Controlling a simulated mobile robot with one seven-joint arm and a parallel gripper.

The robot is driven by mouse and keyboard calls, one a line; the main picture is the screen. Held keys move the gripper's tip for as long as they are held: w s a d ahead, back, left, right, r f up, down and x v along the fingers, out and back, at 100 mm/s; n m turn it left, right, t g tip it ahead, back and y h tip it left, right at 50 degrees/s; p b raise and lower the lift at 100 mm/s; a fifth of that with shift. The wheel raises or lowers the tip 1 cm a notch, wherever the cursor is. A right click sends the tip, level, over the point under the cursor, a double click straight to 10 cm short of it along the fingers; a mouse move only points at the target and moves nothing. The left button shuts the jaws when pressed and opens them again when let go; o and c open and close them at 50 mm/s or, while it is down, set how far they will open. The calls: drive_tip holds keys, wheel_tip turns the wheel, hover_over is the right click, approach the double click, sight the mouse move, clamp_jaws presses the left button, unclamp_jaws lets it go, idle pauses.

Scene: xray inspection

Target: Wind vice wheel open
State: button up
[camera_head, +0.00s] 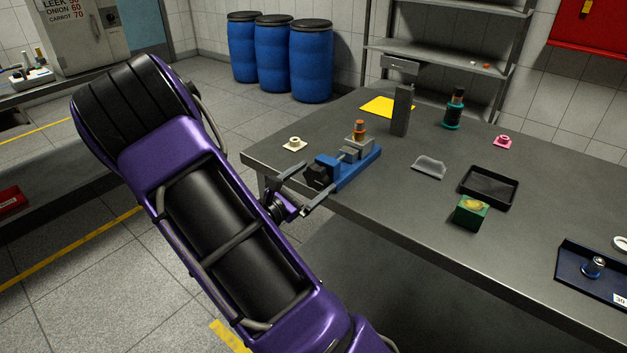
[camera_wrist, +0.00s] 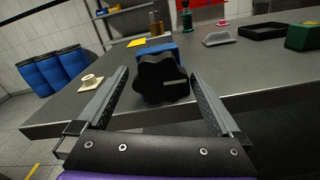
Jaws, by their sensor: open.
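The blue vice (camera_head: 349,168) sits at the near left corner of the grey table. Its black lobed wheel (camera_head: 318,177) faces my gripper, and in the wrist view the wheel (camera_wrist: 162,78) stands between my fingers. A small part with an orange top (camera_head: 359,131) sits at the vice's grey jaws (camera_head: 356,147); I cannot tell whether the jaws grip it. My gripper (camera_head: 306,188) is open, one finger on each side of the wheel. In the wrist view a gap shows between the wheel and each finger of my gripper (camera_wrist: 162,92).
A cream flanged part (camera_head: 295,143) lies left of the vice. A grey upright post (camera_head: 401,110) stands behind it. Bare tabletop (camera_head: 385,205) lies in front.

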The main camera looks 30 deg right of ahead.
drive_tip(key=shift+w+d, duration=0.1)
drive_tip(key=shift+d, duration=0.15)
drive_tip(key=c, duration=1.3)
drive_tip(key=shift+r+n+p, duration=0.15)
drive_tip(key=shift+n+p, duration=0.25)
drive_tip(key=shift+p, duration=0.2)
